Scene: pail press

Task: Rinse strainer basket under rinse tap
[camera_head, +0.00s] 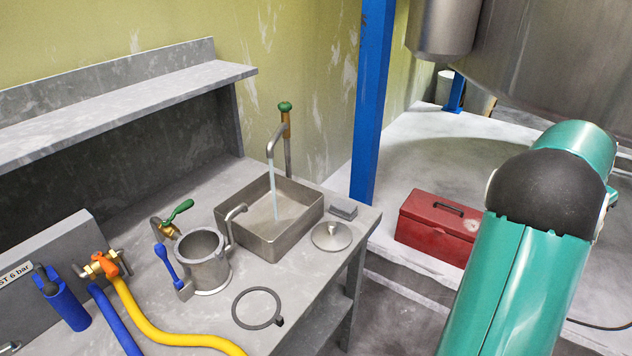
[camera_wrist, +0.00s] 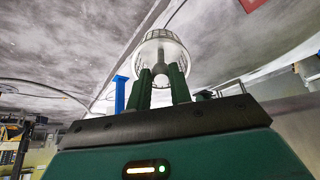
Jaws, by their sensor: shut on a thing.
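The rinse tap (camera_head: 271,150) stands over a square metal sink (camera_head: 296,237) on the bench in the head view. A stream of water falls from its spout into the sink. The strainer basket (camera_wrist: 163,38), a pale round cage with a slotted rim, shows in the wrist view. My gripper (camera_wrist: 161,80) has its green fingers shut on the narrow part at the basket's near end. The basket and my gripper are outside the head view, where only my teal arm shows at the right. The basket is clear of the sink and the water.
A metal pot (camera_head: 203,262) with a side pipe stands left of the sink. A metal ring (camera_head: 237,316), a round lid (camera_head: 332,236) and a grey block (camera_head: 344,208) lie nearby. A yellow hose (camera_head: 160,331) crosses the bench front. A blue post (camera_head: 371,100) and red toolbox (camera_head: 437,228) are to the right.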

